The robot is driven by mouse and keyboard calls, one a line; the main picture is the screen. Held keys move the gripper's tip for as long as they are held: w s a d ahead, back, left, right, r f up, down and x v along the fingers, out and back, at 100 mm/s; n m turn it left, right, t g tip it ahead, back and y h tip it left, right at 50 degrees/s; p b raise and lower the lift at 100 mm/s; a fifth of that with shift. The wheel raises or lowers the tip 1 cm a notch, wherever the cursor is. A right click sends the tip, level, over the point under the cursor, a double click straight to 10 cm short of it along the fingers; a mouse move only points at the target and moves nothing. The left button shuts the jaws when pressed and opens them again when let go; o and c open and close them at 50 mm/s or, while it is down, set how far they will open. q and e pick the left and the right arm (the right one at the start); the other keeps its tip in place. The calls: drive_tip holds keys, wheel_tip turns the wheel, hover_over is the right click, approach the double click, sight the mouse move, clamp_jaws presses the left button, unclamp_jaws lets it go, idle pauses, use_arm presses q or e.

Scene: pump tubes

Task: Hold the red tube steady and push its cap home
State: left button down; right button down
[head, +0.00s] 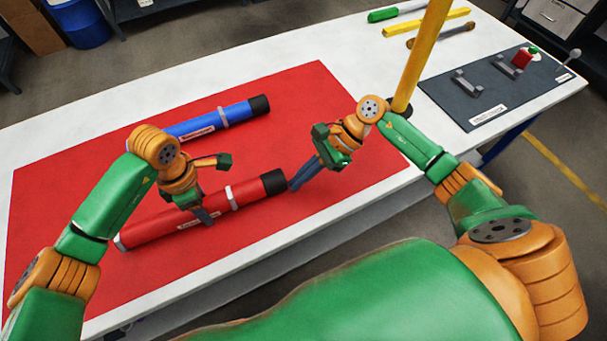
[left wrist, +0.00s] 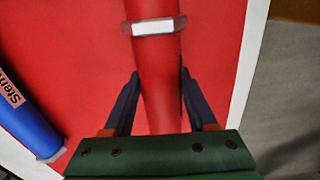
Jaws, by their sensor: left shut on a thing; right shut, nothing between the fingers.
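The red tube (head: 247,192) lies on the red mat near the table's front edge, with a light band around it and a black cap (head: 273,182) on its right end. My left gripper (head: 205,217) is shut on the red tube, left of the band. In the left wrist view the red tube (left wrist: 158,75) runs between the dark fingers (left wrist: 155,100). My right gripper (head: 294,186) is shut and empty, its fingertips close to the cap's right end. I cannot tell whether they touch it. How far the cap sits on the tube is hard to tell.
A blue tube (head: 195,126) with a black end lies behind, parallel to the red tube; it also shows in the left wrist view (left wrist: 22,120). A yellow post (head: 425,50) stands behind my right arm. A dark board (head: 500,85) with grey brackets lies at the right.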

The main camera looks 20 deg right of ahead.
use_arm(q)
drive_tip(key=shift+d, duration=0.1)
use_arm(e)
drive_tip(key=shift+a, duration=1.5)
drive_tip(key=shift+r, duration=0.1)
drive_tip(key=shift+d, duration=0.1)
drive_tip(key=d, duration=0.4)
drive_tip(key=shift+d+r, duration=0.25)
drive_tip(key=shift+d, duration=0.15)
drive_tip(key=v, duration=0.9)
use_arm(q)
drive_tip(key=shift+c, duration=0.6)
unclamp_jaws()
